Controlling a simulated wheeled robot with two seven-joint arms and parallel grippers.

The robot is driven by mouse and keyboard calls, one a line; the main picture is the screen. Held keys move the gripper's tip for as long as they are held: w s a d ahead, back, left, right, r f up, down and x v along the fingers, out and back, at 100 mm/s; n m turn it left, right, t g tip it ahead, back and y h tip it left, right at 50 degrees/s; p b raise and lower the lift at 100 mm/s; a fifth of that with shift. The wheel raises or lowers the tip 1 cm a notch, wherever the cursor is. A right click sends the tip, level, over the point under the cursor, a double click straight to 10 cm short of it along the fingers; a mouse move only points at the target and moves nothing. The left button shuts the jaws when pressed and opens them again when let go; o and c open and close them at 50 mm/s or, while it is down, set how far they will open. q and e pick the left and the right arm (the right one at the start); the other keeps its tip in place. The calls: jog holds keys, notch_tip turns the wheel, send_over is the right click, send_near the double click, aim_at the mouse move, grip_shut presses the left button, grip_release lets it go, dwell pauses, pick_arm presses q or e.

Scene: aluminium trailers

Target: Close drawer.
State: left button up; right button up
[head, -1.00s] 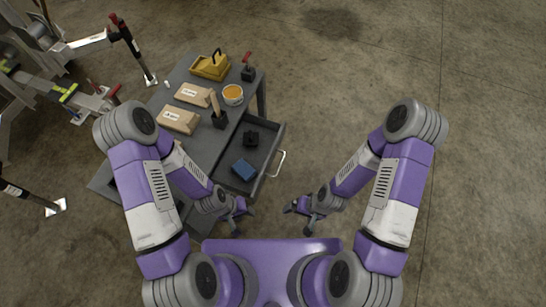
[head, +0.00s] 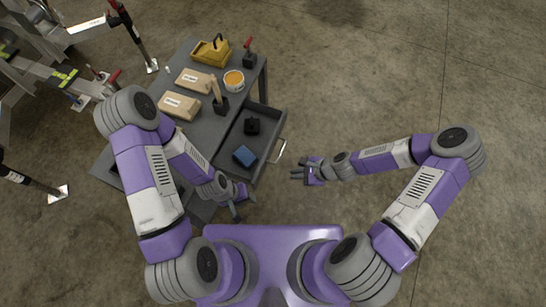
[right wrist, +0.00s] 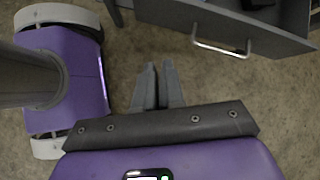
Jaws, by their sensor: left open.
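The grey drawer (head: 268,143) is pulled out from the right side of the grey workbench cart (head: 218,120). Its silver handle (head: 281,152) is on the outer front, and it also shows in the right wrist view (right wrist: 222,49). My right gripper (head: 294,173) is just in front of the drawer, right of and below the handle, not touching it. Its fingers (right wrist: 158,68) are close together with nothing between them. My left gripper (head: 243,208) is open and empty below the drawer's near end, beside the cart.
A black part (head: 252,126) and a blue box (head: 245,156) lie in the drawer. The cart top holds a yellow toolbox (head: 211,53), two cardboard packages (head: 180,105), an orange-filled tub (head: 234,79) and tools. Trailer frames (head: 75,75) stand left. Floor to the right is clear.

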jog(key=w+m, duration=0.1)
jog(key=w+d+r+m+t, duration=0.1)
jog(key=m, duration=0.1)
jog(key=w+d+m+y, duration=0.1)
jog(key=w, duration=0.1)
jog(key=shift+r+m+t, duration=0.3)
jog(key=shift+r+m, duration=0.1)
grip_shut()
jog(key=b, duration=0.4)
send_near(266, 159)
notch_tip(266, 159, down, 4)
jog(key=a, duration=0.3)
jog(key=shift+w+a+r, duration=0.25)
jog(key=shift+w+a, duration=0.25)
jog(key=shift+w, duration=0.2)
pick_arm(q)
notch_tip(266, 159, down, 4)
jog(key=shift+f, duration=0.25)
